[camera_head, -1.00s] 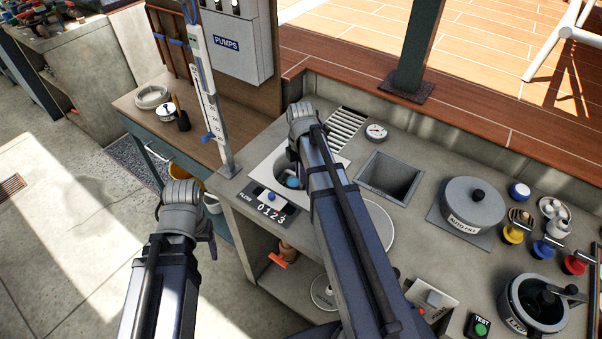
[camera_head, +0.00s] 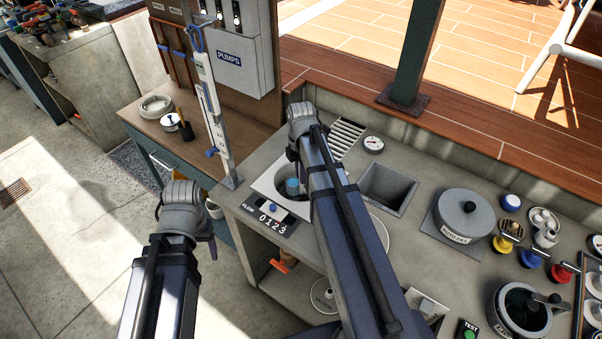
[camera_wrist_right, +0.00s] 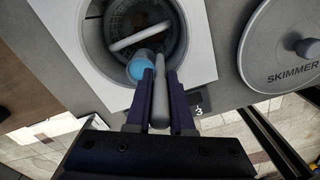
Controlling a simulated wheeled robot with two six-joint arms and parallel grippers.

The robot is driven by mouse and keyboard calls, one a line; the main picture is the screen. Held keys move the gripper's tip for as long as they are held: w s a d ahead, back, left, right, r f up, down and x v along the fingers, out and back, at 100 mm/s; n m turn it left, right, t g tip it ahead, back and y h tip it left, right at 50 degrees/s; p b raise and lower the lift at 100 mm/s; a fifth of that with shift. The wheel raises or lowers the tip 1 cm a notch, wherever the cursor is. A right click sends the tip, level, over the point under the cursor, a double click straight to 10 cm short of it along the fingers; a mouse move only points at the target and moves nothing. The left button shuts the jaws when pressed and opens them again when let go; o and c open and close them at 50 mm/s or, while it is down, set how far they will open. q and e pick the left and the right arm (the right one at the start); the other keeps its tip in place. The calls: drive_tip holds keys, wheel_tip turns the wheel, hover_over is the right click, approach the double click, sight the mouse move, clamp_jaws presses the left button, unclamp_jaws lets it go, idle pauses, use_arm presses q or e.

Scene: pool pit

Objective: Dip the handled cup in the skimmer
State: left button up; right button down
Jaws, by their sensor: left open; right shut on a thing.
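The handled cup is light blue (camera_wrist_right: 150,63) with a grey handle (camera_wrist_right: 160,103). My right gripper (camera_wrist_right: 160,82) is shut on that handle, and the cup is within the outline of the round skimmer opening, near its gripper-side edge. In the head view the cup (camera_head: 292,187) shows inside the skimmer well, whose pale square surround (camera_head: 263,182) is partly covered by my right arm. I cannot tell how deep the cup sits or whether it touches water. My left gripper (camera_head: 207,245) is open and empty, out past the counter's left edge.
A pale bar (camera_wrist_right: 141,36) crosses the basket inside the skimmer. The round skimmer lid (camera_wrist_right: 285,50) lies beside the opening. A square basin (camera_head: 388,188) and the auto-fill lid (camera_head: 467,213) are further right. A tall gauge post (camera_head: 218,125) stands left of the well.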

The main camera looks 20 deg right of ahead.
use_arm(q)
wheel_tip(320, 180, up, 4)
drive_tip(key=p, duration=0.3)
drive_tip(key=shift+r+p, duration=0.1)
drive_tip(key=shift+p, duration=0.25)
idle(0.7)
drive_tip(key=shift+f+b, duration=0.85)
drive_tip(key=shift+f, duration=0.05)
drive_tip(key=shift+c, duration=0.2)
